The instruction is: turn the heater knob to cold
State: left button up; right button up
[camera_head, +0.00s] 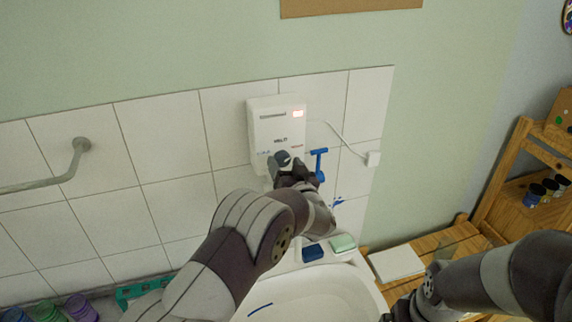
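The white heater (262,132) is fixed to the tiled wall, with a lit red display at its upper right. Its dark round knob (283,157) is low on the front, with small blue marks to its left and red marks to its right. My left gripper (286,167) is at the knob from below, its fingertips close around the knob's lower part. I cannot tell whether they grip it. The gripper and wrist hide the heater's lower edge. My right arm is at the lower right; its gripper end (402,308) is dark and mostly hidden at the picture's bottom.
A blue T-shaped tool (319,163) is just right of the gripper. A white basin (318,294) is below, with a blue block (313,252) and a green block (342,243) on its rim. A grey rail (50,182) is at left, a wooden bench (435,250) at right.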

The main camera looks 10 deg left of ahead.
pick_arm(q)
jog(key=c, duration=0.8)
jog(key=shift+f+n+b, duration=0.15)
jog(key=shift+n+b, duration=0.35)
jog(key=shift+b, duration=0.45)
jog(key=n+b, duration=0.6)
jog(key=b, duration=0.3)
jog(key=shift+f+n, duration=0.15)
jog(key=shift+n, duration=0.25)
jog(key=n+b, duration=0.8)
jog(key=b, duration=0.1)
jog(key=n+b, duration=0.3)
jog(key=n, duration=0.1)
jog(key=shift+d+r+n+b, duration=0.1)
jog(key=shift+r+n+b, duration=0.1)
jog(key=shift+n+b, duration=0.15)
jog(key=shift+r+n+b, duration=0.15)
jog(key=shift+n+b, duration=1.1)
jog(key=shift+n, duration=0.5)
jog(key=o, duration=1)
jog(key=shift+r, duration=0.1)
